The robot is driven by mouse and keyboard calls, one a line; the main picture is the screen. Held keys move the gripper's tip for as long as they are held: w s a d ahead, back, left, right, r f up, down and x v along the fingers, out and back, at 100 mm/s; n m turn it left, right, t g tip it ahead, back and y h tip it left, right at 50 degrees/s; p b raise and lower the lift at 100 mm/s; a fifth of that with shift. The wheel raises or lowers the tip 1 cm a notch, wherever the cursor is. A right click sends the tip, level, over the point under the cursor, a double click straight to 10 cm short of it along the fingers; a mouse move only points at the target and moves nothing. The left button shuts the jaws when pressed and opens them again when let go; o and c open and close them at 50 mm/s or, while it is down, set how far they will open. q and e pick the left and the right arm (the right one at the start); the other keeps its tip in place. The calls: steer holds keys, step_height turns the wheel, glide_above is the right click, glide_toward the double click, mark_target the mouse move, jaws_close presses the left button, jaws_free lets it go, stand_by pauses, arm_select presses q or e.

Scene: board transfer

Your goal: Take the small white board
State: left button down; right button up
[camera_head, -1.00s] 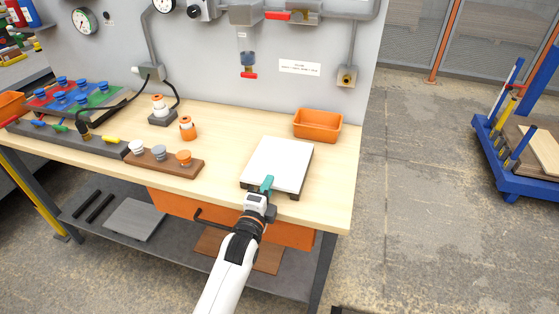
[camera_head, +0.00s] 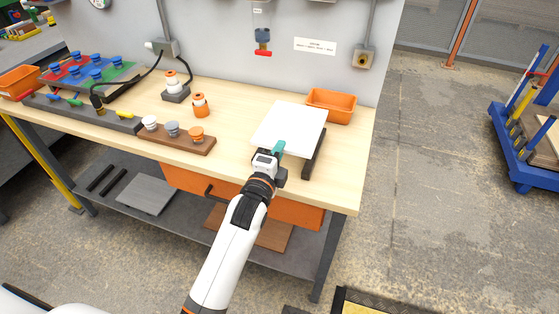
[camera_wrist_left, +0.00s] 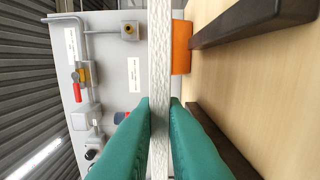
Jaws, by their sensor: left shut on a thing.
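The small white board (camera_head: 290,127) is held near the right end of the workbench, above a dark support rail (camera_head: 314,153). My left gripper (camera_head: 278,150) is shut on the near edge of the board. In the left wrist view the board (camera_wrist_left: 159,60) shows edge-on between the two green fingers (camera_wrist_left: 159,130), with one finger on each face. Two dark rails (camera_wrist_left: 250,20) stand on the wooden top, and the board appears raised clear of them. My right gripper is not in view.
An orange bin (camera_head: 331,105) stands just behind the board. A brown block with several knobs (camera_head: 176,137) and an orange-white fitting (camera_head: 200,105) lie to the left on the workbench (camera_head: 235,95). A blue cart (camera_head: 530,170) stands on the floor at the far right.

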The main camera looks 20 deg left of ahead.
arm_select(q)
step_height(320, 180, up, 11)
steer(key=p, duration=0.7)
